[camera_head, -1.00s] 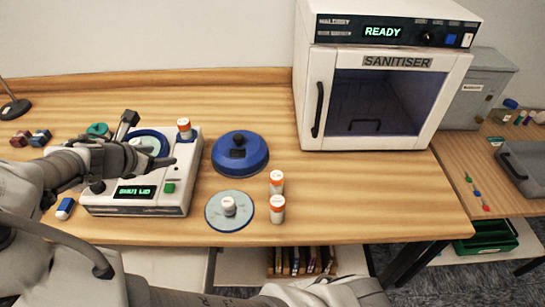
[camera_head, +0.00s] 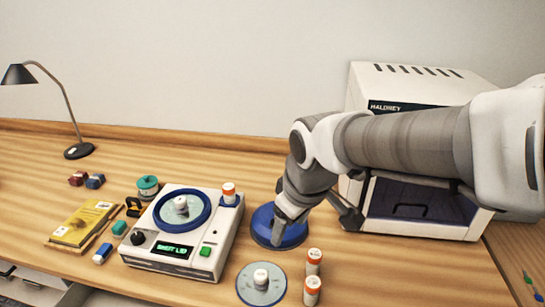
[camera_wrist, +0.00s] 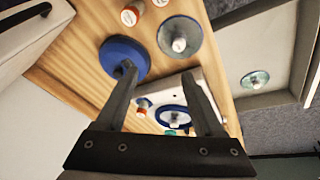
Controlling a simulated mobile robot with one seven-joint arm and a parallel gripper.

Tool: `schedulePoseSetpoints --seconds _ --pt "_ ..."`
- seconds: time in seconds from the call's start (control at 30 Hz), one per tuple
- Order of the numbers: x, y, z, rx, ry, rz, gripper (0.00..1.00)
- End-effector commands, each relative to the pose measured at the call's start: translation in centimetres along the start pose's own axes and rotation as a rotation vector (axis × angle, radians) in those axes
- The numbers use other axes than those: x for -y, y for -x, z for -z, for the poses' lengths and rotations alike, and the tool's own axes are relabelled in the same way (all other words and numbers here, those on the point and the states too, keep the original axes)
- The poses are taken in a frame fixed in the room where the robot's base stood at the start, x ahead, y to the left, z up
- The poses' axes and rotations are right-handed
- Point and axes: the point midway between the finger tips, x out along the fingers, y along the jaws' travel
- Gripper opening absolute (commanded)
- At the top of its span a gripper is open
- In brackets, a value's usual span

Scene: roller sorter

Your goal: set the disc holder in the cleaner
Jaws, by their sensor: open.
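A white machine (camera_head: 225,240) reads what looks like "SHUT LID" and has a blue ring on top. A grey disc with a white knob (camera_head: 181,208) sits inside the ring. A second such disc (camera_head: 262,285) lies on the table; it also shows in the wrist view (camera_wrist: 180,38). A round blue lid (camera_head: 292,236) lies right of the machine. My gripper (camera_wrist: 158,72) is open and empty. In the head view it reaches down over the lid, partly hiding it. In the wrist view the lid (camera_wrist: 115,58) is partly behind my left finger.
Two orange-capped pots (camera_head: 313,275) stand right of the loose disc; another (camera_head: 229,192) stands on the machine's corner. The sanitiser (camera_head: 400,215) is behind my arm. A yellow book (camera_head: 85,222) and small items lie left. Another knobbed disc (camera_wrist: 255,80) shows on a pale surface.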

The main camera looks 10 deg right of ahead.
Motion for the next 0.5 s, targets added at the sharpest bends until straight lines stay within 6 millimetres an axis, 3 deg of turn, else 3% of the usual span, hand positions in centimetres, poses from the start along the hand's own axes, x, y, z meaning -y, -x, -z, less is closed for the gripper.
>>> schedulePoseSetpoints --seconds 0.2,0.5 --pt "0.3 4.6 -4.0 -0.086 -0.303 -0.035 0.69" --pt "1.5 7.4 -7.5 -0.145 -0.569 -0.104 0.69"
